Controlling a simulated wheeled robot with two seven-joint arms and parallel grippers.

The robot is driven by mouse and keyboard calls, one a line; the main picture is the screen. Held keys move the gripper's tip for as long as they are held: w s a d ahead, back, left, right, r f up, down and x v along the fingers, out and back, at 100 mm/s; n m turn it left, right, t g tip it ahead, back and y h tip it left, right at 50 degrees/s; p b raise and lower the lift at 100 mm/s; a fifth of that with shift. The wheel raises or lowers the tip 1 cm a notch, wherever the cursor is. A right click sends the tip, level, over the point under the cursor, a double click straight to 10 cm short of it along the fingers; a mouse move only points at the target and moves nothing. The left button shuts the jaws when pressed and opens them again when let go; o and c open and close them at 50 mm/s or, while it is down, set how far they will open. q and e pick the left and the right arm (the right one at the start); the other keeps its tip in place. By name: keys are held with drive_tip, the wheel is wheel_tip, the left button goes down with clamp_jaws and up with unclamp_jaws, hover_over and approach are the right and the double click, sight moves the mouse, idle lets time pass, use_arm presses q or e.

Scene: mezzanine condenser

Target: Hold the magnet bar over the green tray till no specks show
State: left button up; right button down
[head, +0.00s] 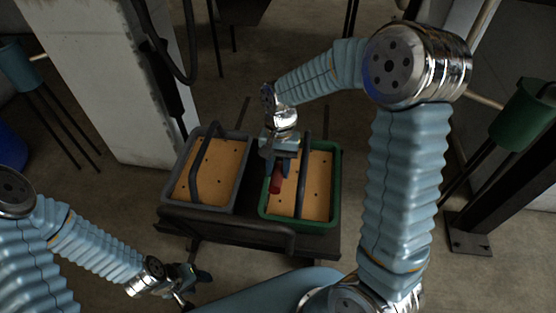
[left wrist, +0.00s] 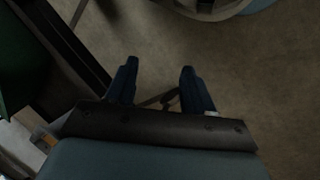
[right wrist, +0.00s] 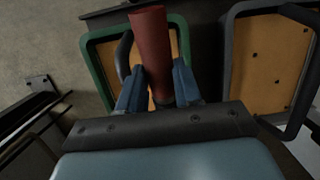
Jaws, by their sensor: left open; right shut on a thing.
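The green tray (head: 338,182) stands on the right of a dark cart, with a tan floor and a dark handle across it. A few dark specks show on its floor in the head view. My right gripper (head: 279,166) is shut on the red magnet bar (head: 276,183), which is over the left part of the green tray. In the right wrist view the magnet bar (right wrist: 150,45) stands between the two fingers, with the green tray (right wrist: 97,62) behind it. The bar hides part of the tray floor. My left gripper (left wrist: 156,82) is open and empty, low at the cart's left front.
A grey tray (head: 241,175) with a handle and several dark specks stands left of the green one. The cart's push bar (head: 230,227) runs along its front. A pale pillar (head: 105,80) stands behind left; a green bin (head: 522,112) is at far right.

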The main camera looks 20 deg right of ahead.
drive_tip(key=w+d+b+x, duration=0.1)
drive_tip(key=w+b+x, duration=0.1)
drive_tip(key=b+x, duration=0.6)
drive_tip(key=shift+d+x, duration=0.2)
drive_tip(key=shift+x, duration=1.85)
drive_tip(key=shift+a+r, duration=0.1)
drive_tip(key=shift+a, duration=0.05)
